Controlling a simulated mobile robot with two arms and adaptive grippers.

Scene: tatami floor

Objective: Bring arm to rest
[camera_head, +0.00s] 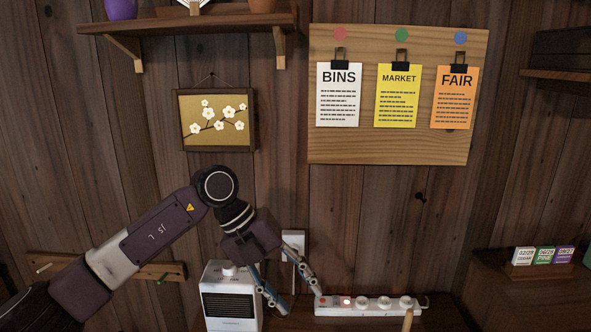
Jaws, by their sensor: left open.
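My left arm comes in from the left, bent at the elbow in front of the wall. My left gripper (300,303) points down and is open, with its fingers spread apart and nothing seen between them. One finger is in front of the right side of a white heater-like box (232,295). The other finger ends near the left end of a white power strip (366,304); whether it touches the strip I cannot tell. The strip has a red light near its left end. My right gripper is not in view.
A white wall plate (293,246) is just behind the gripper. A wooden board (391,149) with three clipped notes and a framed blossom picture (217,145) hang above. A shelf (190,22) is at upper left. Small labelled boxes (543,255) stand at right.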

